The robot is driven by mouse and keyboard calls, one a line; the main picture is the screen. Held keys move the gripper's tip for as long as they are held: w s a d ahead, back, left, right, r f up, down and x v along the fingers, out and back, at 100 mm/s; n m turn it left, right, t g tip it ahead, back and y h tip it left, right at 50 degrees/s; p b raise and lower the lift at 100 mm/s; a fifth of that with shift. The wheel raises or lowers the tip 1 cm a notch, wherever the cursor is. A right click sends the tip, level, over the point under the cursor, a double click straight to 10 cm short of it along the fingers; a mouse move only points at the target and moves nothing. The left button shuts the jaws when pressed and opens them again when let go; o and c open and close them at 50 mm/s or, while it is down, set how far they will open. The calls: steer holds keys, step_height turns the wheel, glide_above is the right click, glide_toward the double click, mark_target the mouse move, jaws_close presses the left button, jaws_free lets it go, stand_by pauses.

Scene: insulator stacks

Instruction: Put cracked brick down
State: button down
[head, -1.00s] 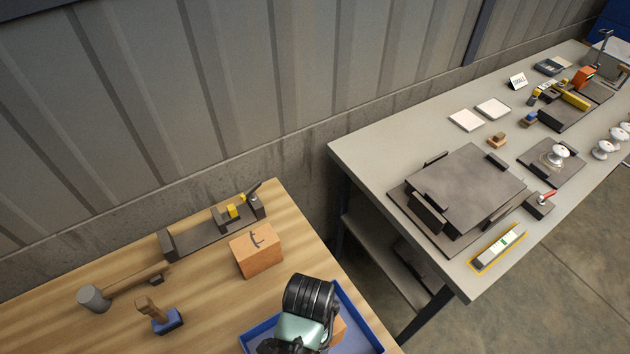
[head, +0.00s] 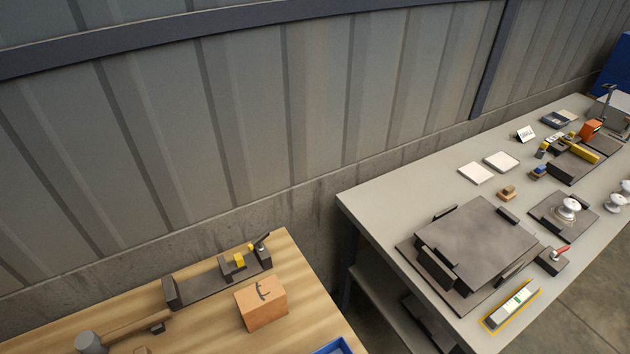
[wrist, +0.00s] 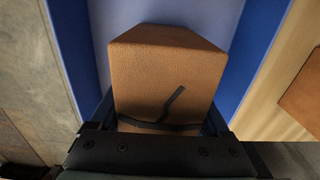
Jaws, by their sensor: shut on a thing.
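The cracked brick (wrist: 165,75) is orange-brown with a dark jagged crack line on the face toward the wrist camera. My gripper (wrist: 164,124) is shut on it, with a jaw at each side. The brick is between the walls of the blue tray (wrist: 256,62) in the wrist view; I cannot tell whether it touches the tray floor. Only a corner of the tray (head: 333,347) shows in the head view, and my gripper is out of that view. A second orange brick (head: 261,306) with a dark crack mark stands on the wooden table (head: 215,320).
Behind the second brick lies a dark fixture (head: 213,284) with yellow parts. A mallet (head: 92,342) lies at the left. A grey table (head: 420,185) at the right holds dark plates, white tiles and insulators. A ribbed wall stands behind.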

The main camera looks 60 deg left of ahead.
steer(key=shift+f, duration=0.15)
jaws_free()
step_height(320, 180, up, 12)
steer(key=shift+r, duration=0.15)
stand_by(0.4)
